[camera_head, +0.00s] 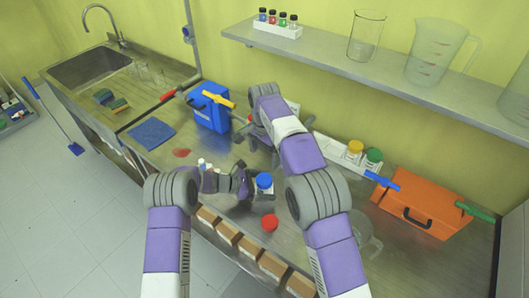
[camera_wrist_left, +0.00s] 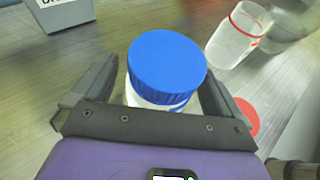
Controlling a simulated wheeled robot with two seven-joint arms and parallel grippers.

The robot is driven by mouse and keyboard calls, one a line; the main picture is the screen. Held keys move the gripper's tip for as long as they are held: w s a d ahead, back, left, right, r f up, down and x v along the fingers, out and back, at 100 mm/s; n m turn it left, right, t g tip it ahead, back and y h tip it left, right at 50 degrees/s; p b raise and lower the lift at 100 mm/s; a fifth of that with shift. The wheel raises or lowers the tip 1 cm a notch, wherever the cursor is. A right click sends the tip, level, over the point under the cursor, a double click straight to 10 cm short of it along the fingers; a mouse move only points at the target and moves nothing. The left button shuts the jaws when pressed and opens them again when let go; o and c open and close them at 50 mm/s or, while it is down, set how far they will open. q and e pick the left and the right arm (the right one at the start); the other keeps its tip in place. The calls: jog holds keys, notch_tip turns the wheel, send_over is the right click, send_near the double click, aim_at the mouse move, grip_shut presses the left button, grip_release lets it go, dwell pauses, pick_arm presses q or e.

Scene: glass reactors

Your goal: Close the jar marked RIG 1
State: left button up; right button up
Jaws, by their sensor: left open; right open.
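A white jar with a blue lid (camera_wrist_left: 167,62) stands between the open fingers of my left gripper (camera_wrist_left: 150,92). The lid is on it, and no gap shows that the fingers are closed on it. In the head view the blue lid (camera_head: 264,181) is just right of my left gripper (camera_head: 246,184). A clear vessel with a red ring (camera_wrist_left: 238,35) and no visible lid stands beyond it in the left wrist view. A red lid (camera_head: 270,223) lies on the bench nearer the front edge. My right gripper (camera_head: 243,134) is farther back, open, partly hidden by its arm. No RIG 1 marking is readable.
A blue case (camera_head: 209,112) and blue cloth (camera_head: 151,134) are at the left. An orange case (camera_head: 422,203) is at the right. A white rack with yellow and green lids (camera_head: 355,150) stands near the wall. A shelf (camera_head: 400,70) with glassware hangs above.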

aim_at(257, 185)
pick_arm(q)
jog(key=v, duration=0.7)
jog(key=shift+s+a+r, duration=0.1)
jog(key=shift+a+r, duration=0.05)
jog(key=shift+a, duration=0.1)
jog(key=shift+s, duration=0.1)
